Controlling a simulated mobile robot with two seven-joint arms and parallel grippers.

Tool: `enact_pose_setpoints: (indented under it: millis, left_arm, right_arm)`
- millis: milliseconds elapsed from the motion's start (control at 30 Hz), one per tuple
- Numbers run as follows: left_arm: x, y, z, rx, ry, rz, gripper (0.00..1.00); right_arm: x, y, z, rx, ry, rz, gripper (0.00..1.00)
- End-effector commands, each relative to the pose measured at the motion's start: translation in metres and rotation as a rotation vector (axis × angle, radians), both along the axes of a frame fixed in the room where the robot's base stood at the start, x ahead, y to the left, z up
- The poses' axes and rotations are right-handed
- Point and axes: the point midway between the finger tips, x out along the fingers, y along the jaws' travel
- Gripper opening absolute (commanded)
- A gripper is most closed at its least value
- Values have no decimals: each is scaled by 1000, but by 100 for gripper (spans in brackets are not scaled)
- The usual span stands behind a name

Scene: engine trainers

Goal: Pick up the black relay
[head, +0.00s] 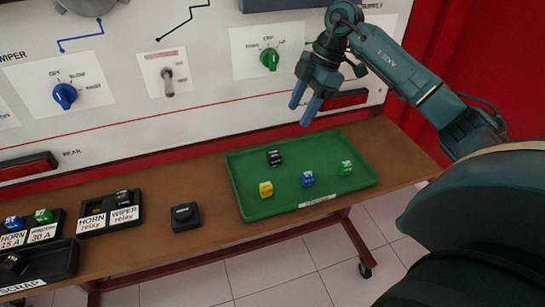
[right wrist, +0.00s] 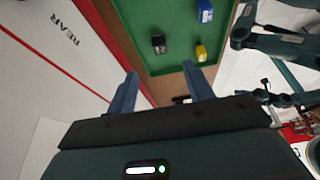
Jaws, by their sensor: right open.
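The black relay (head: 274,158) sits in the green tray (head: 245,205), near its back left. In the right wrist view the black relay (right wrist: 158,44) lies beyond and between my fingertips. My right gripper (head: 301,112) is open and empty, above and behind the tray, close to the panel. Its two blue fingers also show in the right wrist view (right wrist: 160,75), apart, with nothing between them. Another black relay (head: 122,196) sits in a holder labelled HORN relay and WIPER relay. My left gripper does not show clearly in either view.
Yellow (head: 266,189), blue (head: 307,179) and green (head: 346,168) blocks share the tray. A black square block (head: 185,216) stands left of it on the brown table (head: 150,238). The SCRAP bin (head: 62,262) is at the front left. The upright panel (head: 200,95) borders the table behind.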

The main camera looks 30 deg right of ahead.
Motion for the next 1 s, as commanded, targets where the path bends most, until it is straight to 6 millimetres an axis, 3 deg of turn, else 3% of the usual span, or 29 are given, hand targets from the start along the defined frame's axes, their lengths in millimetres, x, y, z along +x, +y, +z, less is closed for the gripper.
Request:
enact_pose_setpoints:
  millis: [300,633,900,1000]
  left_arm:
    - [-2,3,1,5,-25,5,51]
    - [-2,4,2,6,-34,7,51]
    - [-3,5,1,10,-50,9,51]
    - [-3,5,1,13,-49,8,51]
  right_arm:
    - [5,24,-55,4,4,5,52]
    - [9,35,-75,6,1,7,52]
    - [15,53,-109,6,3,6,52]
    - [16,55,-113,5,-1,5,52]
